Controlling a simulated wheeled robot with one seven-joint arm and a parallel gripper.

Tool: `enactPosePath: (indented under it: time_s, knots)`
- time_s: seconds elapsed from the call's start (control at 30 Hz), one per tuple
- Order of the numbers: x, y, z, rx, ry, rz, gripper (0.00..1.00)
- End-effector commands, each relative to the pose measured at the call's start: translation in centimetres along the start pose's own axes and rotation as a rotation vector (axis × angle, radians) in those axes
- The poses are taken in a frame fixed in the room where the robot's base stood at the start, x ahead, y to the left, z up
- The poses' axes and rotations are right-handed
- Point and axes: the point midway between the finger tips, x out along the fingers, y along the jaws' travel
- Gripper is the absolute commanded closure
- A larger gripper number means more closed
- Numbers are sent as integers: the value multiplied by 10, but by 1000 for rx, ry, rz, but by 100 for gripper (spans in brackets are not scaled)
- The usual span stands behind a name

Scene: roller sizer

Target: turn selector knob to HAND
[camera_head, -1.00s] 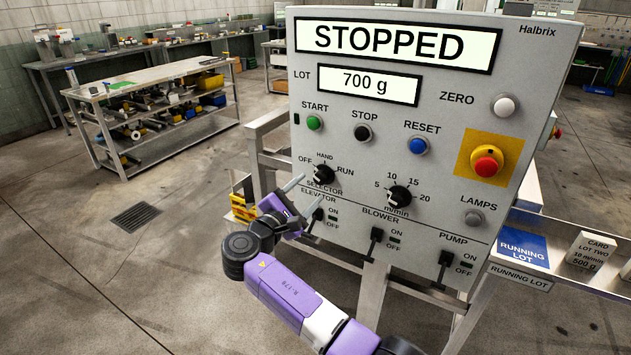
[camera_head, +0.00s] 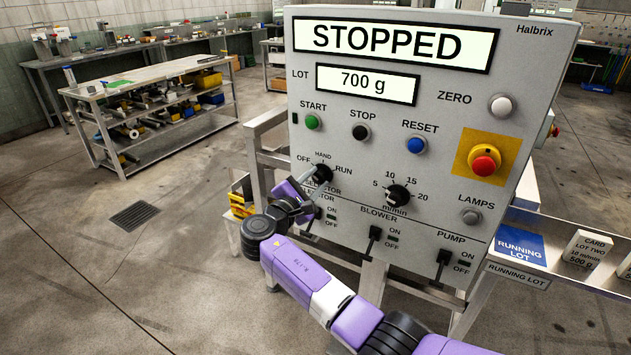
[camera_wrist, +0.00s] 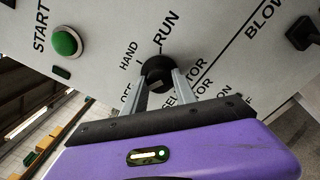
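The black selector knob (camera_head: 322,174) is on the grey control panel, below the STOPPED display, among the OFF, HAND and RUN labels. It also shows in the wrist view (camera_wrist: 157,72). Which label its pointer faces is not clear. My gripper (camera_head: 312,180) is at the knob, coming from the lower left. In the wrist view my two pale fingers (camera_wrist: 160,86) are apart, one on each side of the knob's lower part. Whether they touch it I cannot tell. My gripper partly hides the SELECTOR and ELEVATOR labels and the elevator switch.
Green START (camera_head: 312,122), black STOP (camera_head: 361,132) and blue RESET (camera_head: 416,145) buttons sit above the knob. A speed dial (camera_head: 398,196) is to the right. Blower (camera_head: 374,238) and pump (camera_head: 444,262) switches are below. A red emergency button (camera_head: 484,163) is at the right.

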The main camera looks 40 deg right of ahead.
Motion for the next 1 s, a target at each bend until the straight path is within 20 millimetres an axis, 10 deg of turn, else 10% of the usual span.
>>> enactPosePath:
  time_s: [1.0]
  knots:
    - [0, -4, -4, 559, -2, -1, 100]
